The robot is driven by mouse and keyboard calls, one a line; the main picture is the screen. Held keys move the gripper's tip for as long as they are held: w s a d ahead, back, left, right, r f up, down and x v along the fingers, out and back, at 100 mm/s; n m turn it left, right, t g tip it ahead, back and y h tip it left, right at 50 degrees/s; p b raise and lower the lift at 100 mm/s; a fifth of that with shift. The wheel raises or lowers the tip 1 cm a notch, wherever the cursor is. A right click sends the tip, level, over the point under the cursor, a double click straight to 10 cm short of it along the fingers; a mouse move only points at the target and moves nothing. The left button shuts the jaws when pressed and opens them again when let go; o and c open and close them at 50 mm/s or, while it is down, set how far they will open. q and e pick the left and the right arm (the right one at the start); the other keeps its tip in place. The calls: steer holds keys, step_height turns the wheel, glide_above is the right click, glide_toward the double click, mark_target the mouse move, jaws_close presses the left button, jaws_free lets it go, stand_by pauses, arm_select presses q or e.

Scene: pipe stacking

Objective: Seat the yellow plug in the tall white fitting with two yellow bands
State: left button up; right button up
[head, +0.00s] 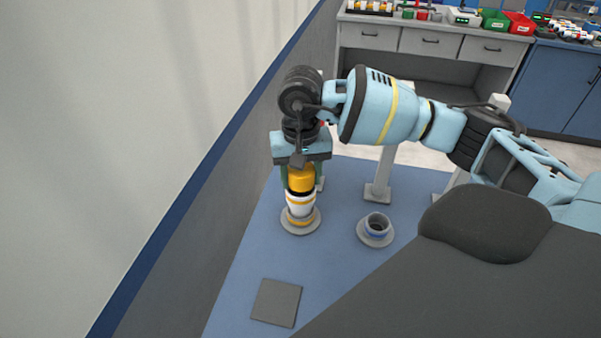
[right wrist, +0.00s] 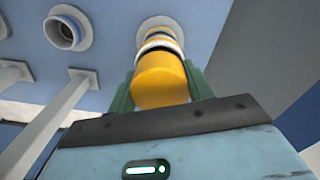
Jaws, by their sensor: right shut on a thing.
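The yellow plug (head: 301,178) is held upright between the fingers of my right gripper (head: 300,172). It also shows in the right wrist view (right wrist: 161,79), between the green fingers of the gripper (right wrist: 158,85). The tall white fitting with yellow bands (head: 300,208) stands on a round grey base directly below the plug; it also shows in the right wrist view (right wrist: 158,42). A dark ring shows between plug and fitting. The plug's lower end is at the fitting's mouth; I cannot tell how deep it sits. My left gripper is out of view.
A short grey fitting with a blue band (head: 376,229) stands to the right on the blue table (head: 335,262). A flat grey square plate (head: 276,303) lies near the front. White posts stand behind.

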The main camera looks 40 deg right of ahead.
steer(key=shift+f, duration=0.25)
steer(key=o, duration=1.1)
steer(key=shift+r, duration=3.95)
steer(key=shift+f, duration=0.1)
